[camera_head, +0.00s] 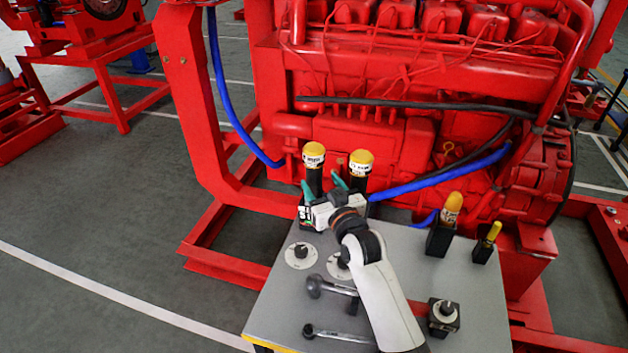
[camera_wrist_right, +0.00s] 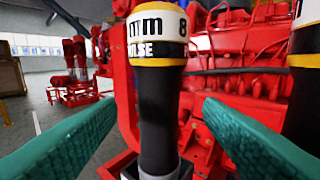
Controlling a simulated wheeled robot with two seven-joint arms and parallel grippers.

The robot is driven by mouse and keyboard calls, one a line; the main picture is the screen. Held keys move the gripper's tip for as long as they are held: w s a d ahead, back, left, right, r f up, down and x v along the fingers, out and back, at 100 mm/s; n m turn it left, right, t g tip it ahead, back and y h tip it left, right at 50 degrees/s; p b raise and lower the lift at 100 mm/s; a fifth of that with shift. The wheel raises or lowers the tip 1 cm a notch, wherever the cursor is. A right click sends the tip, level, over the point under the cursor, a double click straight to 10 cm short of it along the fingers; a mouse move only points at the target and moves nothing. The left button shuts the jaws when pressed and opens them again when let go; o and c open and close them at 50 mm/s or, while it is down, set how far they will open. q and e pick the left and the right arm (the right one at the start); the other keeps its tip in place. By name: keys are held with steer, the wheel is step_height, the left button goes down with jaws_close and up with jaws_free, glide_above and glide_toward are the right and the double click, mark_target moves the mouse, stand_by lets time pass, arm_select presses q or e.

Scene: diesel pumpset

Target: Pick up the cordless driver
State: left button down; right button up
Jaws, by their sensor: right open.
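Two upright black tools with yellow caps and white printed labels, a left one (camera_head: 314,158) and a right one (camera_head: 360,163), stand at the back of the grey table. I cannot tell for certain which is the cordless driver. My right gripper (camera_head: 321,183) is open, its teal fingers pointing at the left tool. The other tool (camera_wrist_right: 305,90) is partly seen at the right edge. My left gripper is not in view.
The grey table (camera_head: 470,300) also holds a yellow-topped tool in a black holder (camera_head: 439,240), a smaller yellow-handled one (camera_head: 485,250), a black knob block (camera_head: 443,317), round dials (camera_head: 300,255) and wrenches (camera_head: 335,333). The red engine (camera_head: 400,90) rises close behind.

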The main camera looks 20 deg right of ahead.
mark_target(317, 177)
steer(key=w, duration=0.5)
steer(key=shift+a+p, duration=0.25)
steer(key=shift+p, duration=0.15)
steer(key=shift+r, duration=0.1)
steer(key=shift+c, duration=0.5)
steer(key=c, duration=1.2)
steer(key=shift+r, duration=0.1)
jaws_close()
step_height(317, 177, up, 18)
steer(key=shift+b, duration=0.3)
